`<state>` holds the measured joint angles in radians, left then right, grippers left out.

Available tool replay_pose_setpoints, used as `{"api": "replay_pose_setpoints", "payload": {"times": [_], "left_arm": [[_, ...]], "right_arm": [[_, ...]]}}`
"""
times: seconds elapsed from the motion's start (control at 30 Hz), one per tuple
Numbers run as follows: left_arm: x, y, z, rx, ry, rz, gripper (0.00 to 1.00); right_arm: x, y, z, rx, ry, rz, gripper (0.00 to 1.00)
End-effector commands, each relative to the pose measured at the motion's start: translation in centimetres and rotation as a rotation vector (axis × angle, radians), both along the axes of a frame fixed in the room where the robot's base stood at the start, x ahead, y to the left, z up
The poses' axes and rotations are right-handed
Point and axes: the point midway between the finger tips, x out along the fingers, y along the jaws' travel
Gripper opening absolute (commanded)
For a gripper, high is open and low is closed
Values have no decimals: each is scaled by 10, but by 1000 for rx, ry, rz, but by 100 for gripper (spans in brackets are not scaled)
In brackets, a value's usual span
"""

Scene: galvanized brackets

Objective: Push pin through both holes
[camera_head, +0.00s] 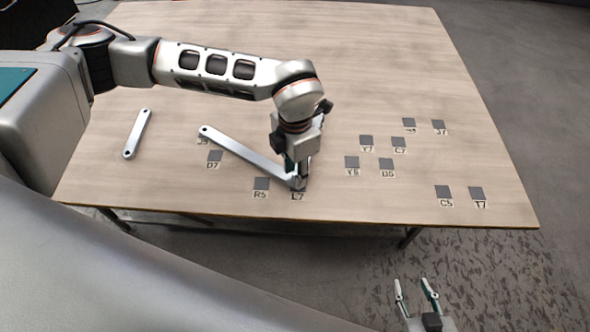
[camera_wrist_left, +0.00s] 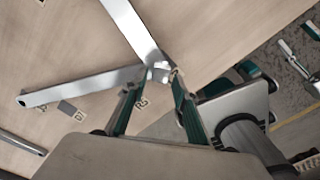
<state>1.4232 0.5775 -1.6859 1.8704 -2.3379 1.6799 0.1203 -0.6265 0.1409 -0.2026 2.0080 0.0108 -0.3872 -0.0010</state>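A long grey bracket (camera_head: 243,153) lies on the table, with a hole at its far-left end. Its near end is under my left gripper (camera_head: 297,176). In the left wrist view, this bracket (camera_wrist_left: 85,86) and a second bracket (camera_wrist_left: 130,22) meet between the fingertips of my left gripper (camera_wrist_left: 156,76). The second bracket is mostly hidden behind my arm in the head view. A small bright piece, perhaps the pin (camera_wrist_left: 161,69), shows at the joint; the holes there are hidden. I cannot tell whether the fingers grip it. My right gripper (camera_head: 416,291) is open and empty, off the table's front edge.
A shorter loose bracket (camera_head: 137,133) lies at the table's left. Several dark labelled squares, such as R5 (camera_head: 261,184) and C5 (camera_head: 443,192), mark the table (camera_head: 400,50). The back and right of the table are otherwise clear.

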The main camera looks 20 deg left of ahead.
Motion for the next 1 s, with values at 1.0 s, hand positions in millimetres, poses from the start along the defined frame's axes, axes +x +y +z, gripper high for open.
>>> {"api": "replay_pose_setpoints", "payload": {"times": [1.0], "left_arm": [[1, 0, 105, 0, -4, 0, 37]], "right_arm": [[-4, 0, -2, -1, 6, -1, 39]]}}
